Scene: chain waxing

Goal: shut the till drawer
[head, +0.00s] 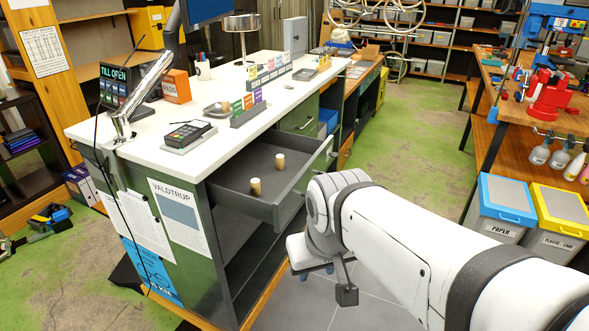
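The till drawer (234,186) is grey and stands pulled out from the right side of the white-topped counter (250,110). My gripper (338,283) is at the lower middle, below and in front of the drawer front as seen here. One dark finger block shows under my white wrist; the rest is hidden by the wrist. I cannot tell whether it touches the drawer.
A card terminal (188,134) and the till display (113,84) sit on the counter. An open dark shelf space lies under the drawer. Blue-lidded and yellow-lidded bins (507,198) stand at right by a wooden workbench. The green-grey aisle floor (420,150) is clear.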

